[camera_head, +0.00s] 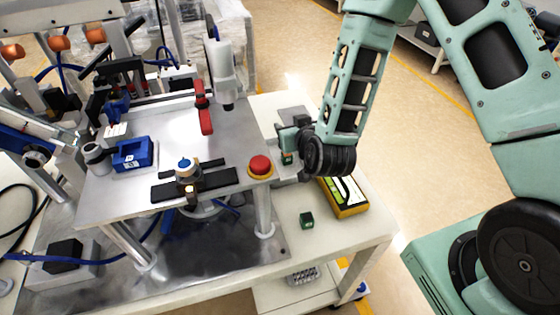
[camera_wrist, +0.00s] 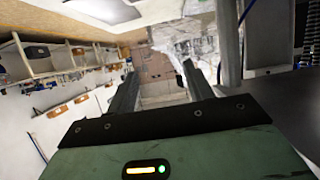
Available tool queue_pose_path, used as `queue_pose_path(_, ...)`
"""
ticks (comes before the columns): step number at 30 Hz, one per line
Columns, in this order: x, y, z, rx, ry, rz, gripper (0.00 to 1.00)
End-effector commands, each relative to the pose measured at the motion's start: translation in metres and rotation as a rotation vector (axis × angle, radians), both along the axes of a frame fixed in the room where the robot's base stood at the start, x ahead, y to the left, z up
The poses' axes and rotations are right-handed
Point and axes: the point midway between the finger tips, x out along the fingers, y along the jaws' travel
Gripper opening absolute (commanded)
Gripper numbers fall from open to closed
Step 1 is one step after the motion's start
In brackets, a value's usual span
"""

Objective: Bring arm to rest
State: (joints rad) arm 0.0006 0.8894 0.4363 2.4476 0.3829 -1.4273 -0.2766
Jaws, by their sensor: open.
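My gripper (camera_wrist: 158,78) is open in the wrist view, with its two fingers apart and nothing between them. In the head view my gripper (camera_head: 289,138) is above the right side of the workbench, beside the metal plate of the machine. My arm reaches down to it from the upper right. The fingertips are hard to make out there. A small dark green cube (camera_head: 307,220) lies on the bench in front of my gripper.
A red push button (camera_head: 260,165) sits at the plate's right corner, close to my gripper. A yellow device with a screen (camera_head: 345,194) lies on the bench below my wrist. A blue block (camera_head: 132,155) is on the plate. Open floor (camera_head: 425,130) lies to the right.

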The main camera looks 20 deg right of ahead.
Motion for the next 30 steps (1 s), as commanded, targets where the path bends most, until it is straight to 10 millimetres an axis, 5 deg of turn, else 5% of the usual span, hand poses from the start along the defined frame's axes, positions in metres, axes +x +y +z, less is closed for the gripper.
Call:
queue_pose_path(12,0.001,-0.001,0.002,0.001,0.008,0.006,0.52)
queue_pose_path(19,-0.001,-0.012,0.019,0.014,0.167,0.076,0.52)
queue_pose_path(23,-0.015,-0.027,0.033,0.014,0.318,0.109,0.52)
queue_pose_path(30,-0.067,-0.068,0.065,0.001,0.607,0.098,0.52)
